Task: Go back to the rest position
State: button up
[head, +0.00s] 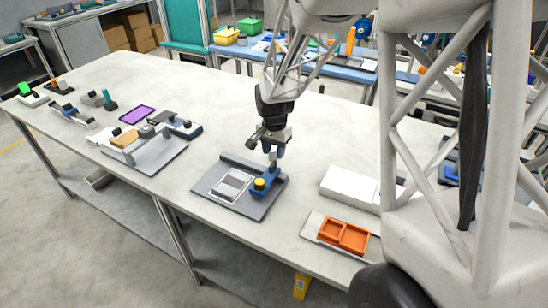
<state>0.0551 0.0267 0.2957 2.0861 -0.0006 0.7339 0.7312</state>
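The fixture stands at the right side of a grey base plate (246,209). A light silver rectangular piece (232,185) lies on the plate left of it. Whether the fingertips touch the blue fixture, and how far they are apart, is too small to tell. I see no object clearly held between them.
An orange two-compartment tray (343,235) and a white box (350,188) are at the right. A second grey plate with parts (155,160), a purple frame (137,114) and small devices (72,114) are at the left. The table is clear behind my gripper.

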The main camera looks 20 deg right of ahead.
jog(key=shift+r, duration=0.6)
jog(key=s+a+r+n+t, duration=0.15)
jog(key=s+r+n, duration=0.25)
jog(key=s+r, duration=0.95)
jog(key=s+r+n, duration=0.1)
jog(key=s+n, duration=0.1)
jog(key=s, duration=0.7)
jog(key=s+a+r+n+t, duration=0.1)
jog(key=s+r+n, duration=0.1)
jog(key=s, duration=0.7)
jog(key=shift+s+a+r+n, duration=0.15)
jog(key=shift+s+a+n, duration=0.1)
jog(key=shift+n, duration=0.15)
dwell(1.1)
